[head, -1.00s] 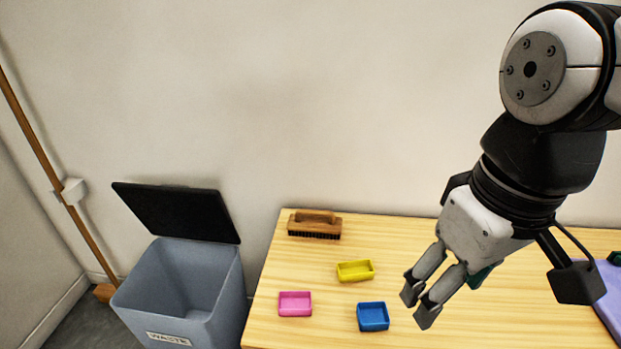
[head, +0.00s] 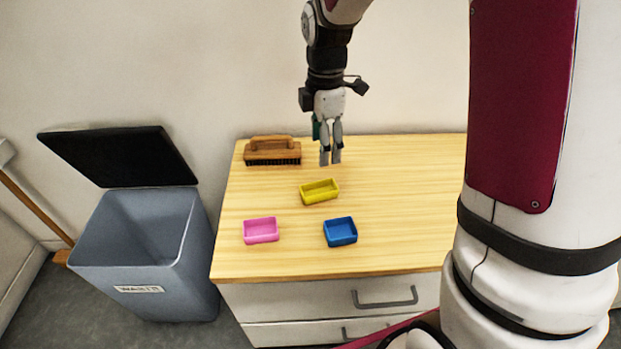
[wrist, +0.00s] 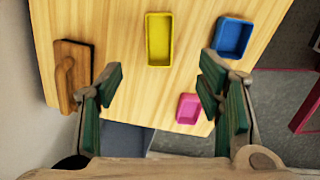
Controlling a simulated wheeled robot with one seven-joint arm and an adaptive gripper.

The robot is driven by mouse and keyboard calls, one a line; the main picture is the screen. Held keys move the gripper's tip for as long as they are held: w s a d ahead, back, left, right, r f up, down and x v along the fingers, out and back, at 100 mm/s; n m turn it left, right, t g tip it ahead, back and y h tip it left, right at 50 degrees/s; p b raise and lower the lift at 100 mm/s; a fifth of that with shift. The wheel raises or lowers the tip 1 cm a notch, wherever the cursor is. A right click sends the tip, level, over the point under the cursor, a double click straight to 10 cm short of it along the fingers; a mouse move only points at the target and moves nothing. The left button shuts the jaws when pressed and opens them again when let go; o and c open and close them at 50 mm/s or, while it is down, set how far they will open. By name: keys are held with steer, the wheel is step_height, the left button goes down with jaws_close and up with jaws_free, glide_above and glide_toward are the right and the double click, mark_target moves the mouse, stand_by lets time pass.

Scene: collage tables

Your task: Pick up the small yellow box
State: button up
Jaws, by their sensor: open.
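The small yellow box (head: 319,191) is an open-topped tray lying on the wooden table, between the brush and the blue box. It also shows in the wrist view (wrist: 159,40), upper middle, beyond my fingertips and between their lines. My gripper (head: 331,160) hangs above the table, pointing down, behind and slightly right of the yellow box in the head view. In the wrist view its two green-padded fingers (wrist: 161,82) stand wide apart with nothing between them. The gripper is apart from the box.
A pink box (head: 261,230) and a blue box (head: 340,231) lie nearer the front of the table (head: 415,215). A wooden brush (head: 273,150) lies at the back left. A grey waste bin (head: 150,240) with its lid up stands left of the table. The table's right middle is clear.

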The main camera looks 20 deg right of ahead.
steer(key=b, duration=0.2)
glide_above(319, 187)
steer(key=s, duration=0.2)
step_height(319, 187, down, 8)
steer(key=shift+a+f, duration=0.1)
steer(key=shift+f, duration=0.1)
steer(key=shift+a+f+b, duration=0.15)
steer(key=shift+f+b, duration=0.4)
steer(key=shift+f, duration=0.8)
steer(key=shift+a+f+b, duration=0.15)
steer(key=shift+f+b, duration=0.4)
steer(key=shift+f, duration=0.8)
steer(key=c, duration=0.8)
